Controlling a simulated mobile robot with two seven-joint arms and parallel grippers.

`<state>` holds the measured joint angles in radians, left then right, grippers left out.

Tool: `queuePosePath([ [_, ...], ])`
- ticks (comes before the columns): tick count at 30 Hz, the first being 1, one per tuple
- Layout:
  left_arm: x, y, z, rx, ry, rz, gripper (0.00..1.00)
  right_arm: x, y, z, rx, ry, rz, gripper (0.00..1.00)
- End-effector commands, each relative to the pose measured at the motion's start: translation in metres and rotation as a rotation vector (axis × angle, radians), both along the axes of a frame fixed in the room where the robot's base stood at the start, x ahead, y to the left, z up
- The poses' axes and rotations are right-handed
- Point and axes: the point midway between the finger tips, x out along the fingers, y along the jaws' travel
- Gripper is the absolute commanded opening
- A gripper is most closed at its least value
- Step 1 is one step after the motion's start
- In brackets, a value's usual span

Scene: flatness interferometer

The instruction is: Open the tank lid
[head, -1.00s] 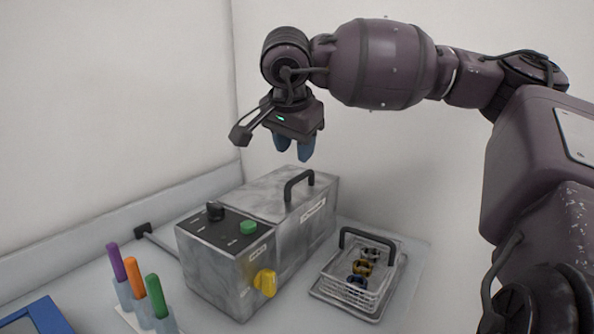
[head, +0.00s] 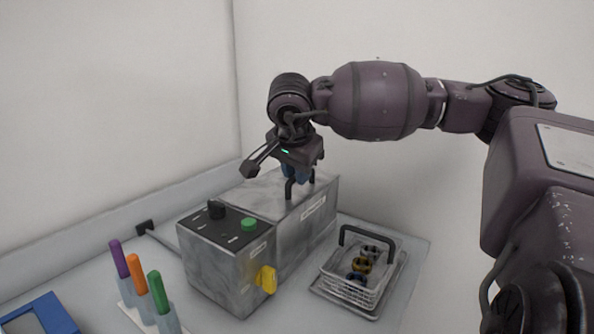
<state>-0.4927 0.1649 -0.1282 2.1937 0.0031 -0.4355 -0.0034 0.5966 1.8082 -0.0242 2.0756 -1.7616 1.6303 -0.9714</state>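The grey metal tank (head: 225,265) stands on the bench with its lid (head: 255,199) down. The lid's dark handle (head: 289,190) is partly hidden by my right gripper (head: 297,176), which points down at it from above. The blue fingers are at the top of the handle. I cannot tell whether they are closed on it. My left gripper is not in view.
A wire basket (head: 348,291) with several small rings sits to the right. Purple, orange and green-handled tools stand at the left, near a blue frame (head: 52,313).

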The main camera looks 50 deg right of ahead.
Motion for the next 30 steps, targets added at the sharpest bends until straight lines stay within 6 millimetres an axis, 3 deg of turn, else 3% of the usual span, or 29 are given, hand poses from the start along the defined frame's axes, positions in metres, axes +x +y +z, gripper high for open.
queuePosePath([
  [1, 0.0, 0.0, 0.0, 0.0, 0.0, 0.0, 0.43, 0.0, 0.0, 0.0, 0.0, 0.0, 0.0, 0.14],
  [4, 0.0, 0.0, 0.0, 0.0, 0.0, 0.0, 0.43, 0.0, 0.0, 0.0, 0.0, 0.0, 0.0, 0.0],
  [17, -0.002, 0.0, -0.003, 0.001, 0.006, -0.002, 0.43, 0.002, 0.0, 0.003, -0.001, 0.0, 0.0, 0.0],
  [30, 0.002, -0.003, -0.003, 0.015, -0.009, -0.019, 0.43, 0.013, 0.001, 0.022, 0.0, -0.001, 0.0, 0.0],
])
